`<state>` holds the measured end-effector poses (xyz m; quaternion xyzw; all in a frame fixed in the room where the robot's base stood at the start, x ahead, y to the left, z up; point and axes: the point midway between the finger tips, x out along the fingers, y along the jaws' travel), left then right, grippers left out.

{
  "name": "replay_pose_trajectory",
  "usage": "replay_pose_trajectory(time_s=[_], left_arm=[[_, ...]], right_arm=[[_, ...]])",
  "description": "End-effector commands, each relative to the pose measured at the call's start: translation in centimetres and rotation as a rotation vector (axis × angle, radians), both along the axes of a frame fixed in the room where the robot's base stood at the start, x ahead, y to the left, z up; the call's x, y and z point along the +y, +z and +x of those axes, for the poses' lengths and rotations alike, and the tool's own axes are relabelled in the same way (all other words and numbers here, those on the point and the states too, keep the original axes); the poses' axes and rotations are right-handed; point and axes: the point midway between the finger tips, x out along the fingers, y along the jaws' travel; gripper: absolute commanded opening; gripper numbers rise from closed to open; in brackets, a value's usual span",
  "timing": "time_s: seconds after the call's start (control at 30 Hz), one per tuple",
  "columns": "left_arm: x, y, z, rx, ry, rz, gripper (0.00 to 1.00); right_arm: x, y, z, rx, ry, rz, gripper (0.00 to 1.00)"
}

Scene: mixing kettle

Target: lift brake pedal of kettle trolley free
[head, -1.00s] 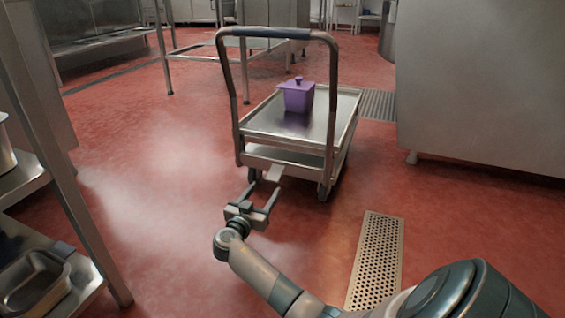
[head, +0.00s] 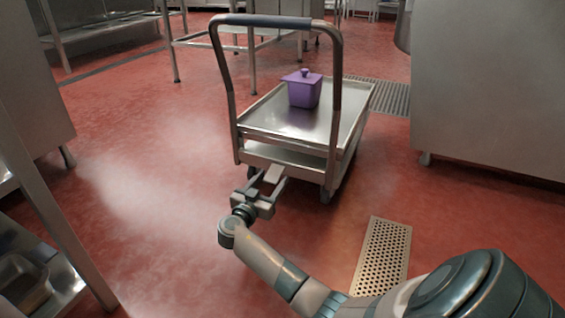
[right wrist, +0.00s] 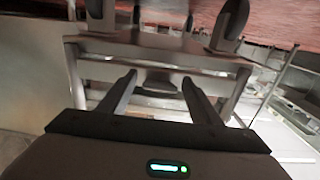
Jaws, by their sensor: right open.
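The kettle trolley (head: 290,118) is a steel platform cart with a tall push handle (head: 262,20). My left gripper is not in view.
A purple lidded box (head: 304,92) stands on the trolley deck. A steel cabinet (head: 487,90) is on the right, and steel shelving (head: 35,190) on the left. A perforated floor drain (head: 382,255) lies right of my arm. Red floor is clear left of the trolley.

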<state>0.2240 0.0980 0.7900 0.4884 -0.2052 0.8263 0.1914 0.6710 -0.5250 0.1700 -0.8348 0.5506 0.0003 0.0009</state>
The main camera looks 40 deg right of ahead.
Motion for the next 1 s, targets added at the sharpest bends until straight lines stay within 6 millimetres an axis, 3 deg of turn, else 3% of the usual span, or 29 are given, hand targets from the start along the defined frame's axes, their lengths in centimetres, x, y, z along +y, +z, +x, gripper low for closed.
replay_pose_trajectory(time_s=[0.97,1.0], left_arm=[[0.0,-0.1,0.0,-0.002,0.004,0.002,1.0],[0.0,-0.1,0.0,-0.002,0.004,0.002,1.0]], right_arm=[[-1.6,-0.1,0.6,0.001,0.0,0.001,0.58],[-1.6,-0.1,0.6,0.001,0.0,0.001,0.53]])
